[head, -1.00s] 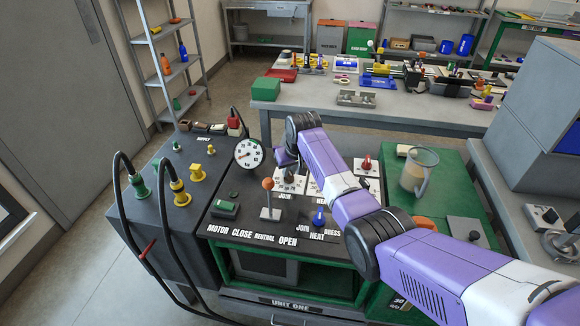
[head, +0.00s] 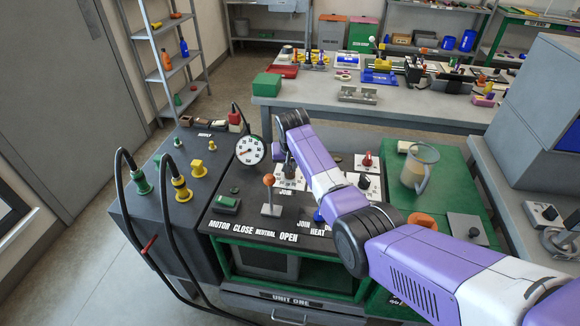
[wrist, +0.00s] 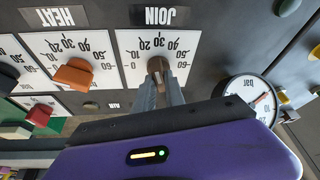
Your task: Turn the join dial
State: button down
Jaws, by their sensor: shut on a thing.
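The join dial is a brown knob (wrist: 158,65) on a white scale plate (wrist: 182,45), under an upside-down JOIN label in the wrist view. My gripper (wrist: 158,78) reaches it from below in that view, its two grey fingers closed on the knob's sides. In the head view my gripper (head: 289,168) is at the white join plate (head: 280,182) on the cart's black panel, and the knob is largely hidden behind it. The knob's exact scale reading cannot be made out.
Beside the dial are the orange heat knob (wrist: 73,73), a round pressure gauge (head: 250,150) and an orange-topped lever (head: 270,181). A blue knob (head: 318,215) is partly behind my arm. A clear jug (head: 416,168) stands on the green right side of the cart.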

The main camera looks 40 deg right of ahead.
jog(key=c, duration=1.4)
grip_release()
jog(key=v, duration=0.7)
jog(key=shift+r, duration=0.35)
jog(key=shift+s, duration=0.25)
